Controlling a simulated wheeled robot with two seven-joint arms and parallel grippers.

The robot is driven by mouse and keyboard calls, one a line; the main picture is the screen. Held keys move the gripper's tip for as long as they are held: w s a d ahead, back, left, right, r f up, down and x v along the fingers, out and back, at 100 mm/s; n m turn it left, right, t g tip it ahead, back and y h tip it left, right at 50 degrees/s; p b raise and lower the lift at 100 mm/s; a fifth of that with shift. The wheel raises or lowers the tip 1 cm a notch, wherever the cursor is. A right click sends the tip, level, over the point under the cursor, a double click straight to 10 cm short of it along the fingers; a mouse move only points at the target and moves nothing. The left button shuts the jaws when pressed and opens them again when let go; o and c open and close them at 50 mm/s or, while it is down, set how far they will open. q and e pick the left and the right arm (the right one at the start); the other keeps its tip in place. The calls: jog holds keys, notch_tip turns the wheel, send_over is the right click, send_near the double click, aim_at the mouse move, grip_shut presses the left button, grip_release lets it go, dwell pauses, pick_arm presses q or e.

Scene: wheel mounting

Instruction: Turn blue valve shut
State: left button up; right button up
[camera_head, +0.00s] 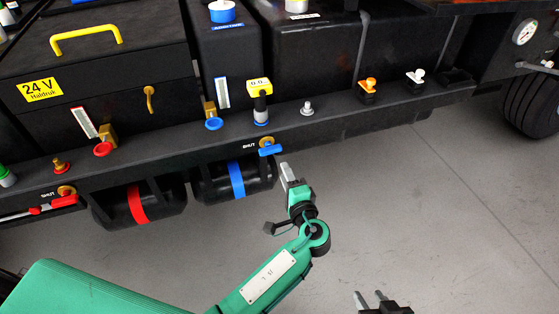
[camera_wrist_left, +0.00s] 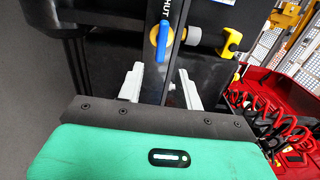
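The blue valve (camera_head: 270,150) sits on the front rail of the black unit, with a brass body and a white SHUT label to its left. Its blue handle lies roughly along the rail in the head view. In the left wrist view the blue handle (camera_wrist_left: 162,42) points lengthwise, ahead of the fingers and between their lines. My left gripper (camera_head: 286,172) is just below and right of the valve, apart from it. The left wrist view shows its fingers (camera_wrist_left: 162,88) spread and empty. My right gripper (camera_head: 371,298) is at the bottom edge, fingers apart and empty.
A red valve (camera_head: 62,202) with its own SHUT label is further left on the rail. Black cylinders with a blue band (camera_head: 236,180) and a red band (camera_head: 137,203) hang under the rail. Grey floor (camera_head: 430,190) is free to the right.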

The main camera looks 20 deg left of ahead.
pick_arm(q)
jog(key=shift+v, duration=1.55)
